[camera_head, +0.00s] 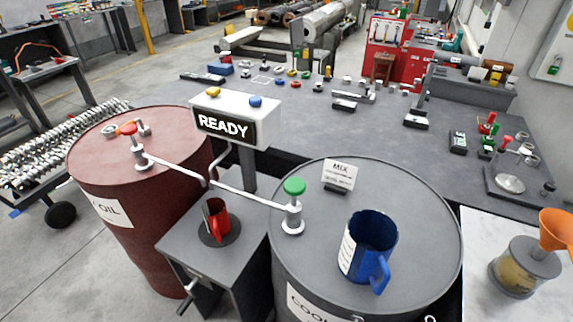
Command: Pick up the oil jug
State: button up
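A red jug (217,218) stands upright on a dark round pad on the small grey stand (182,247) between the two barrels. It is likely the oil jug, but I can read no label on it. The red barrel (105,187) at left carries a label ending in "OIL". A larger blue jug (372,236) with a white label stands on the grey barrel (316,255) at right, its handle toward the front right. My gripper is not in view.
A white bar links the red-knobbed valve (129,129) and green-knobbed valve (294,187), crossing behind the red jug. A "READY" sign (237,118) rises behind it. A "MIX" card (339,175) stands on the grey barrel. An orange funnel (556,230) tops a jar at far right.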

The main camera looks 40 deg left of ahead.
aim_at(214, 211)
jog(key=k+j+u, duration=0.15)
jog(key=u, duration=1.1)
jog(key=l+u, duration=0.15)
jog(key=u, duration=0.2)
jog(key=l+u, duration=0.1)
jog(key=u, duration=0.3)
jog(key=z, duration=2)
jog(key=u, duration=0.4)
jog(key=j+u, duration=0.1)
jog(key=u, duration=0.3)
jog(key=j+u, duration=0.1)
jog(key=u, duration=0.7)
jog(key=k+l+u, duration=0.1)
jog(key=u, duration=0.3)
jog(key=l, duration=0.1)
